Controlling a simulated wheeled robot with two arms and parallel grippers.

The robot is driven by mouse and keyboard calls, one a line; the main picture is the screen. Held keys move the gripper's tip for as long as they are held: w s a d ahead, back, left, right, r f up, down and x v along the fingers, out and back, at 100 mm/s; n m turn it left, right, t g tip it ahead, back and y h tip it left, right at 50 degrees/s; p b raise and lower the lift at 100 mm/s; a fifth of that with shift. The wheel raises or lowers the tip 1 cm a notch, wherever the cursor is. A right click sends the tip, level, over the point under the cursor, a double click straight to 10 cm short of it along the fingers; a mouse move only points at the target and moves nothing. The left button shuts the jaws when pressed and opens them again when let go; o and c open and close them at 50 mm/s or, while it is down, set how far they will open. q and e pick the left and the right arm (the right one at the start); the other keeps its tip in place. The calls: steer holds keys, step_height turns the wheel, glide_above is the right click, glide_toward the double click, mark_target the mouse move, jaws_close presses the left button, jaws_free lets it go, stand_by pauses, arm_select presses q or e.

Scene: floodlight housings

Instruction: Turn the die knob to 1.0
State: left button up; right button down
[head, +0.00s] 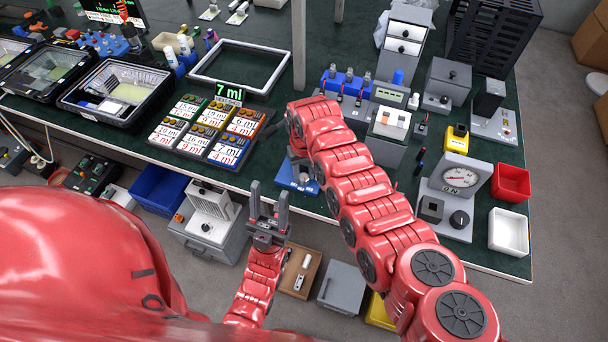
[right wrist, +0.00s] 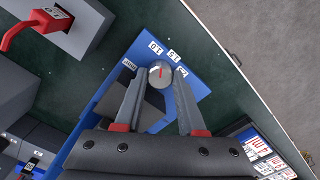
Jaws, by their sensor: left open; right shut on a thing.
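The die knob (right wrist: 159,75) is a small round grey knob with a red line, on a blue device (right wrist: 195,84) near the table's front edge. White labels stand around it; I read 1.0 and 1.5. The red line points roughly up in the right wrist view, toward the 1.0 and 1.5 side; its exact setting is hard to tell. My right gripper (right wrist: 160,77) is shut on the knob, one finger on each side. In the head view the blue device (head: 297,180) is partly hidden by my right arm. My left gripper (head: 268,197) is open and empty, in front of the table edge.
Several labelled cards (head: 208,129) lie left of the blue device under a green "7 ml" sign (head: 229,92). A gauge box (head: 459,184) and a red bin (head: 511,182) stand at the right. A grey box with a red lever (right wrist: 60,28) shows in the right wrist view.

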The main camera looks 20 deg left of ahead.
steer(key=shift+n, duration=0.8)
steer(key=c, duration=0.5)
jaws_free()
steer(key=shift+w+r, duration=0.1)
steer(key=shift+w, duration=0.05)
